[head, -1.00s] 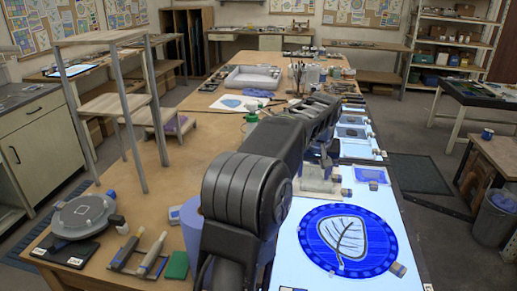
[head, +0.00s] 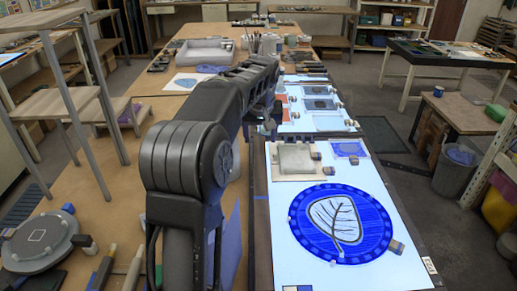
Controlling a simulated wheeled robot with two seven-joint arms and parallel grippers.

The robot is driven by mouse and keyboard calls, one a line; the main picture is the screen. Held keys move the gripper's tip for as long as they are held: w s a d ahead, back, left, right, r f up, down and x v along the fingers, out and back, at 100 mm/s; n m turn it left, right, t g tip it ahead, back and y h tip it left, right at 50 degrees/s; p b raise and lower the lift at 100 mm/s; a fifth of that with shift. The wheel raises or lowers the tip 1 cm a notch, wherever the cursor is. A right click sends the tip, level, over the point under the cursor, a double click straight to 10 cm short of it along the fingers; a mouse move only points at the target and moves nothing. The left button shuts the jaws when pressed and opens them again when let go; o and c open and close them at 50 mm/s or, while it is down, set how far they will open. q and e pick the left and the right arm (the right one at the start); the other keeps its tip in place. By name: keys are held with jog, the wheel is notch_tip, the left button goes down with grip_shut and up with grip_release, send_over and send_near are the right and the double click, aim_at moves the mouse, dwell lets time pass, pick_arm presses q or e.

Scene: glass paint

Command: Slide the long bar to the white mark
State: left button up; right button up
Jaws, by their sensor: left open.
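My left arm rises from the bottom and reaches forward. Its open left gripper (head: 266,127) points down near the left edge of the light panel (head: 285,262); its fingertips are small and partly hidden by the arm. I cannot pick out the long bar with certainty. A small white label (head: 430,265) sits on the dark right edge of the panel; I cannot tell whether it is the white mark. A round blue glass piece (head: 376,235) with a pale leaf lies on the panel. My right gripper is not in view.
A square beige piece (head: 297,160) and a small blue tile (head: 349,148) lie behind the round glass. A wooden stand (head: 55,103) and a grey turntable (head: 38,240) are on the left. A white tray (head: 207,50) and brushes are farther back.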

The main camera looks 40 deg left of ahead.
aim_at(260, 151)
pick_arm(q)
jog(key=shift+p+x, duration=0.7)
jog(key=shift+x, duration=3.2)
jog(key=shift+s, duration=0.1)
jog(key=shift+c, duration=0.5)
grip_shut()
